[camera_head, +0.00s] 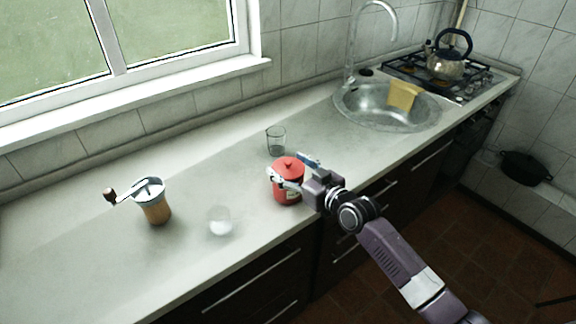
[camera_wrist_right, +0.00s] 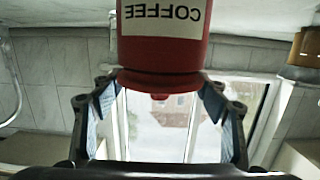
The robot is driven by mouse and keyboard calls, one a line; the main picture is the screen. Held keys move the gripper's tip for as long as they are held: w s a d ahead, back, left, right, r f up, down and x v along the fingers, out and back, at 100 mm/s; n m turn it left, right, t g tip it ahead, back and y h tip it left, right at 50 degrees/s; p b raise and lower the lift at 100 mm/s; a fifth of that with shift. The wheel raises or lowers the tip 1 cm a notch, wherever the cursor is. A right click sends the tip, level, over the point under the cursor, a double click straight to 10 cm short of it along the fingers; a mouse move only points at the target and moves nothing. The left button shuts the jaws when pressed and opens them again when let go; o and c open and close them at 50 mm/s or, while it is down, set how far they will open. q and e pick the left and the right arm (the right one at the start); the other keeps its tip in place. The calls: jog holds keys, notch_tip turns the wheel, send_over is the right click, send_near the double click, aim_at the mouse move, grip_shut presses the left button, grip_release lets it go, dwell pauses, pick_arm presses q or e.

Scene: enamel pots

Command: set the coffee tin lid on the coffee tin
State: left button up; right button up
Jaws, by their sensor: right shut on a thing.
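The red coffee tin (camera_head: 287,195) stands upright on the counter near its front edge. It also shows upside down in the right wrist view (camera_wrist_right: 160,52), with its white COFFEE label. The red coffee tin lid (camera_head: 288,165) with its small knob is at the tin's mouth, lined up with it and level. In the right wrist view the lid (camera_wrist_right: 160,82) meets the tin with no clear gap. My right gripper (camera_head: 291,172) is shut on the lid, one finger on each side, as the right wrist view shows (camera_wrist_right: 160,92). My left gripper is not in view.
An empty glass (camera_head: 276,141) stands just behind the tin. A small clear glass with white contents (camera_head: 219,222) and a coffee grinder (camera_head: 155,203) stand to the left. The sink (camera_head: 358,108) and a kettle (camera_head: 446,65) on the stove are at the right.

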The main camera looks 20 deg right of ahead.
aim_at(293, 172)
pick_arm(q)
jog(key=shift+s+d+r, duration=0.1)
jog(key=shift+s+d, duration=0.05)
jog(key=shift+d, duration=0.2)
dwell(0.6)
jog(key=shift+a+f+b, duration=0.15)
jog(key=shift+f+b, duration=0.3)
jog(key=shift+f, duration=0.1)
pick_arm(e)
jog(key=shift+f, duration=0.6)
jog(key=o, duration=0.9)
jog(key=shift+c, duration=0.2)
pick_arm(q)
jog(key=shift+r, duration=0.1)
pick_arm(e)
jog(key=shift+p+v, duration=0.95)
jog(key=shift+v, duration=0.55)
pick_arm(q)
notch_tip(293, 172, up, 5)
jog(key=p, duration=0.3)
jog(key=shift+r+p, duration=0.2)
jog(key=shift+p, duration=0.1)
pick_arm(e)
jog(key=v, duration=0.8)
